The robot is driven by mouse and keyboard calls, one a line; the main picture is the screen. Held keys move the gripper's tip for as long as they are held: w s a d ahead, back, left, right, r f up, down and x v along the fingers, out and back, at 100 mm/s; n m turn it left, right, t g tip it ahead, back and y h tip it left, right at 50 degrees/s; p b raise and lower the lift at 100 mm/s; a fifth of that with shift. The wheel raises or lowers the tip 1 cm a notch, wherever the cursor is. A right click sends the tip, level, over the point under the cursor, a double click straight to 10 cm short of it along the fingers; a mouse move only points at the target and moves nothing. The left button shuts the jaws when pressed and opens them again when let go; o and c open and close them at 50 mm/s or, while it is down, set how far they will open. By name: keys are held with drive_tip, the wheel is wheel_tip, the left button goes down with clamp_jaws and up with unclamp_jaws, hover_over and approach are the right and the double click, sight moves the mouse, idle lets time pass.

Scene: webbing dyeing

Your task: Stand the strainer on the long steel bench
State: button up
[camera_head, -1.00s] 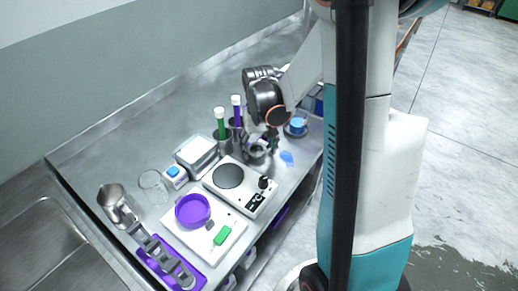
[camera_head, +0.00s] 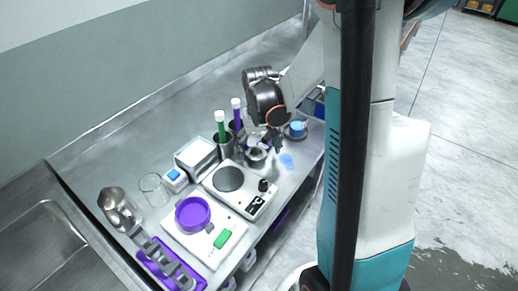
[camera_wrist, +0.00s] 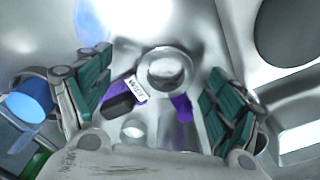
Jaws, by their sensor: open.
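A round steel vessel (camera_head: 256,158) with an open rim stands on the long steel bench (camera_head: 110,150), right of the hot plate; it may be the strainer, but I cannot make out a mesh. In the wrist view, a round steel piece with a raised rim (camera_wrist: 165,70) shows between my fingers, beside a small white printed label (camera_wrist: 136,90) and purple parts. My gripper (camera_head: 273,146) is low over the bench beside the vessel. Its teal fingers are spread on both sides in the wrist view (camera_wrist: 158,82), with no visible grip on anything.
A purple dish (camera_head: 193,212) and steel ladles (camera_head: 115,203) lie front left. The back of the bench is clear.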

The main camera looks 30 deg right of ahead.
sight(259, 154)
wheel_tip(259, 154, up, 11)
drive_tip(key=p, duration=0.3)
drive_tip(key=shift+r+p, duration=0.15)
drive_tip(key=shift+p, duration=0.15)
